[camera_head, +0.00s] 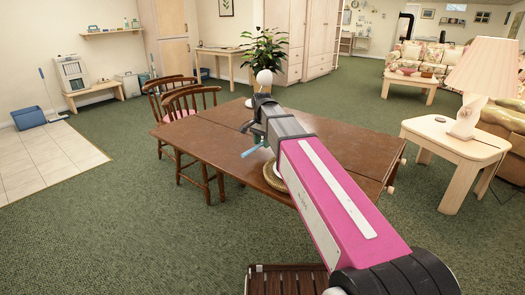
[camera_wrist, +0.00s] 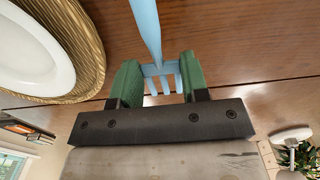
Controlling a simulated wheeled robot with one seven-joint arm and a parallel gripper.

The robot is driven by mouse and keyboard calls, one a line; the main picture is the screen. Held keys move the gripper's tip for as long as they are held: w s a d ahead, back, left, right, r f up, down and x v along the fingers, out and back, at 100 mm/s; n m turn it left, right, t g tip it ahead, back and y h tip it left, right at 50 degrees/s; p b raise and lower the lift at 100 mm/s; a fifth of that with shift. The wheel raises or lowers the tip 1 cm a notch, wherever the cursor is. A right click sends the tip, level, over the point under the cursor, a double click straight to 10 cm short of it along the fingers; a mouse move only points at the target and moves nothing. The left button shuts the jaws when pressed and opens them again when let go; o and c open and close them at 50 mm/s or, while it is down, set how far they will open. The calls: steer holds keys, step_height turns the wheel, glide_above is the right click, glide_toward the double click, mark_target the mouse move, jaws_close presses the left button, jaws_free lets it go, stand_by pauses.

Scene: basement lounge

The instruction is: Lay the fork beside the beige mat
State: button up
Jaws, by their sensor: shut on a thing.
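The light blue fork (camera_wrist: 150,28) is between the green fingers of my gripper (camera_wrist: 160,78), gripped near its head, with the tines toward the palm. In the head view its handle (camera_head: 251,151) sticks out to the left below my gripper (camera_head: 258,136). The round woven beige mat (camera_wrist: 92,62) lies on the table, with a white plate (camera_wrist: 45,50) on it. In the head view the mat (camera_head: 272,180) is partly hidden behind my arm. The fork is apart from the mat in the wrist view. I cannot tell whether it touches the table.
The brown wooden table (camera_head: 205,135) has bare room left of the mat. Two wooden chairs (camera_head: 190,105) stand at its far left side. A potted plant (camera_head: 263,50) and a white round object (camera_head: 264,77) appear beyond my gripper. A side table with a lamp (camera_head: 470,110) stands right.

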mark_target(263, 155)
steer(key=shift+d+f, duration=0.1)
steer(key=shift+f, duration=1.95)
steer(key=o, duration=0.9)
steer(key=shift+f, duration=0.1)
step_height(263, 155, up, 12)
steer(key=shift+r, duration=0.15)
